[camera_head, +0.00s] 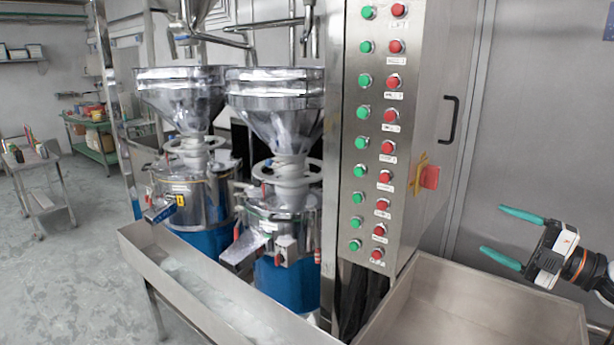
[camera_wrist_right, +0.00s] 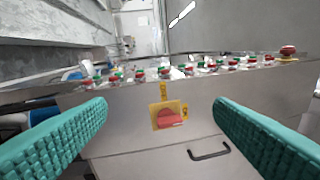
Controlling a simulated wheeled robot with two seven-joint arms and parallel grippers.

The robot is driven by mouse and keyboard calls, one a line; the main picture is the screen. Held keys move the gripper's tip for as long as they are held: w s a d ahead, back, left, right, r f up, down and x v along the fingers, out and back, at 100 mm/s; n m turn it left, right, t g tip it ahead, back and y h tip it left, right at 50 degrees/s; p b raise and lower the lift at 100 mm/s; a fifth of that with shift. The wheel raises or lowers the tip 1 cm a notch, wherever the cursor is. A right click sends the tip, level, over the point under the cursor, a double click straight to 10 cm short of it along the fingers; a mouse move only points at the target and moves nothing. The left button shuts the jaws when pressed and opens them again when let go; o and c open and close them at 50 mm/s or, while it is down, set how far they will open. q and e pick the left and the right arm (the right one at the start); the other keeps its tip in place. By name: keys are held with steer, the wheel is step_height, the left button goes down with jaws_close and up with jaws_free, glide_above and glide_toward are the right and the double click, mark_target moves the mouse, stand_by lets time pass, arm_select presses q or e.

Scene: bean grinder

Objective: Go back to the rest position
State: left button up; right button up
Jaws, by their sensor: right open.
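My right gripper (camera_head: 510,237) is at the right of the head view, with its two teal fingers spread wide apart and nothing between them. It is to the right of the steel control cabinet (camera_head: 437,120), apart from it. The cabinet's side has a red rotary switch on a yellow plate (camera_head: 428,177). In the right wrist view, the right gripper's teal fingers (camera_wrist_right: 160,125) stand at both sides, and the red switch (camera_wrist_right: 170,119) shows between them at a distance. My left gripper is in neither view.
Green and red buttons (camera_head: 363,111) line the cabinet front. A black handle (camera_head: 451,119) is on its side. A steel tray (camera_head: 480,290) lies below the right gripper. Two grinders with steel funnels (camera_head: 275,92) and a long trough (camera_head: 190,285) stand left. Open floor (camera_head: 70,285) lies farther left.

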steer(key=s+a+f+m+t+h, duration=0.1)
steer(key=s+a+f+m+h, duration=0.15)
steer(key=f+m+h, duration=0.35)
steer(key=s+a+f+m+t+h, duration=0.1)
steer(key=s+a+f+m+h, duration=0.2)
steer(key=f+m, duration=0.5)
steer(key=s+a+f+m+t+h, duration=0.1)
steer(key=a+f+m+h, duration=0.35)
steer(key=f, duration=0.35)
steer(key=s+a+f+m+g, duration=0.2)
steer(key=s+f+g, duration=0.2)
steer(key=s, duration=0.5)
steer(key=s+a+f+m+g, duration=0.2)
steer(key=s+f+g, duration=0.2)
steer(key=s, duration=0.6)
steer(key=s+a+f+m+g, duration=0.25)
steer(key=s+f+g, duration=0.2)
steer(key=s, duration=0.45)
step_height(320, 180, down, 25)
steer(key=n+g, duration=0.1)
steer(key=s+d+f+g+b, duration=0.1)
steer(key=s+d+f, duration=0.2)
steer(key=s+f, duration=1.5)
steer(key=shift+f+h, duration=0.25)
steer(key=shift+h, duration=0.2)
